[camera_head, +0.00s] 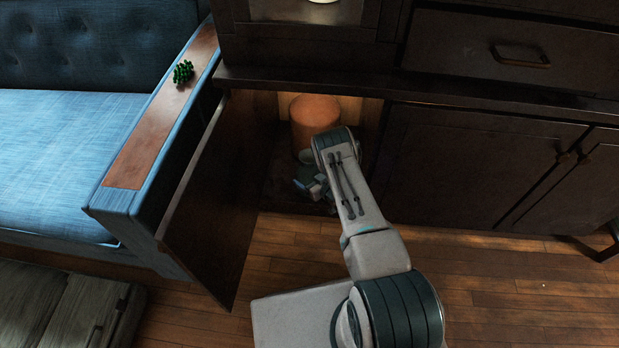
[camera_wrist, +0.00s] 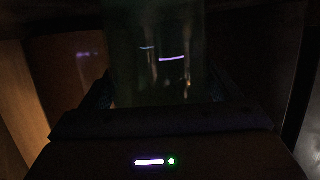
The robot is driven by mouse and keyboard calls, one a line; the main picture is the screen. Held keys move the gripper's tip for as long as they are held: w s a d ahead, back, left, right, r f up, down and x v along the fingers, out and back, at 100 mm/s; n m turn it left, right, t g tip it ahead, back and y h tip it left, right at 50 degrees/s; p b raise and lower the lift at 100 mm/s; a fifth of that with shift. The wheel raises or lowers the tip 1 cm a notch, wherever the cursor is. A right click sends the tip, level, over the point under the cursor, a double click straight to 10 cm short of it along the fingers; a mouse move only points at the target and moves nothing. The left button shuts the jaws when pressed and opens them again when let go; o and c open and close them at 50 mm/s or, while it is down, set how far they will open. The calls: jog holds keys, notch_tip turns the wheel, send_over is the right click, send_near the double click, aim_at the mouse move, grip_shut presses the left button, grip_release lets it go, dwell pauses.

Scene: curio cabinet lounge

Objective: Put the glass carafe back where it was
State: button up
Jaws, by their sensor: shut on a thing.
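The glass carafe (camera_wrist: 160,60) shows dark and see-through in the wrist view, upright in the picture between the fingers of my gripper (camera_wrist: 158,92). My gripper is shut on it. In the head view my arm reaches into the open lower cabinet compartment (camera_head: 285,195), and my gripper (camera_head: 310,186) is low inside the opening. I cannot make out the carafe in the head view. The wrist view is too dark to tell whether the carafe's base touches the cabinet floor.
An orange cylinder (camera_head: 313,116) stands inside the compartment behind my wrist. The open cabinet door (camera_head: 215,200) is close on the left, beside the blue sofa (camera_head: 75,135). Closed doors (camera_head: 480,165) are on the right. A small green item (camera_head: 183,72) lies on the sofa arm.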

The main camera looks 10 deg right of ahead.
jog(key=o, duration=1.4)
jog(key=shift+f, duration=0.1)
jog(key=shift+s+r+p, duration=0.1)
jog(key=shift+r+p, duration=0.25)
jog(key=p+v, duration=0.4)
jog(key=v, duration=0.7)
jog(key=shift+s+d, duration=0.2)
jog(key=shift+s, duration=0.15)
